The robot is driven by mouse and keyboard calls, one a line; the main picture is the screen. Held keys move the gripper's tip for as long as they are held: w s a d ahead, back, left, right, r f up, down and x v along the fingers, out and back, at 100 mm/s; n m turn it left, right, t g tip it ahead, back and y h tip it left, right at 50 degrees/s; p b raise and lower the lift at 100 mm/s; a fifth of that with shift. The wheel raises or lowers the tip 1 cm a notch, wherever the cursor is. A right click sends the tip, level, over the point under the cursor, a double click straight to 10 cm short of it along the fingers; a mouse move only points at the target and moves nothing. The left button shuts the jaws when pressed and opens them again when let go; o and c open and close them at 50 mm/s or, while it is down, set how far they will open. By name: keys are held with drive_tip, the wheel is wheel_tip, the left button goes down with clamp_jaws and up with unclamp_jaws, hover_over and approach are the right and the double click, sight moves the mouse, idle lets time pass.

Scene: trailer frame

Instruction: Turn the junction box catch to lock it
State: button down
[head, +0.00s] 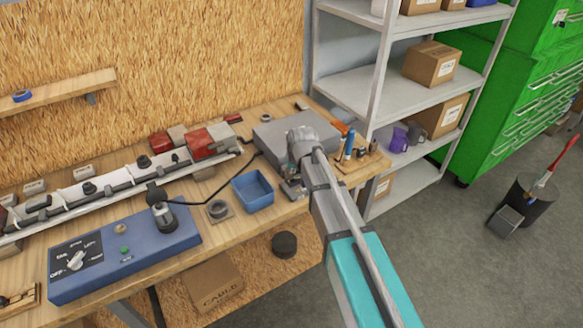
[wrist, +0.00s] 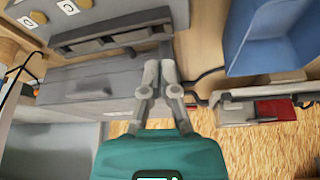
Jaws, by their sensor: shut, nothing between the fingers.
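The grey junction box (head: 272,136) sits on the wooden bench against the back wall, behind my wrist in the head view. In the wrist view a grey box-like body (wrist: 90,85) fills the left side, with a dark slotted strip along its upper edge. I cannot make out the catch for certain in either view. My gripper (wrist: 160,66) is shut and empty, with its fingertips together beside the right end of the grey body. I cannot tell whether they touch it.
A blue control panel (head: 85,284) and the trailer rail (head: 60,217) lie farther left. A wooden tool rack (head: 362,174) stands to the right. Red-and-grey blocks (head: 198,144) stand behind.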

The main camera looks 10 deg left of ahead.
drive_tip(key=p+v, duration=0.5)
drive_tip(key=v, duration=0.1)
drive_tip(key=shift+r, duration=0.1)
idle(0.7)
drive_tip(key=s+d+f+m+g, duration=0.1)
drive_tip(key=s+d, duration=0.4)
drive_tip(key=d, duration=0.5)
drive_tip(key=s+d+f+m+g+h+b, duration=0.1)
drive_tip(key=s+d+m, duration=0.2)
drive_tip(key=s+d, duration=0.3)
drive_tip(key=s+d+m+g+h, duration=0.1)
drive_tip(key=s+d, duration=0.4)
drive_tip(key=d, duration=1)
drive_tip(key=shift+s+f+m+g, duration=0.3)
drive_tip(key=shift+f+m, duration=0.1)
drive_tip(key=shift+m, duration=0.4)
drive_tip(key=shift+s, duration=0.1)
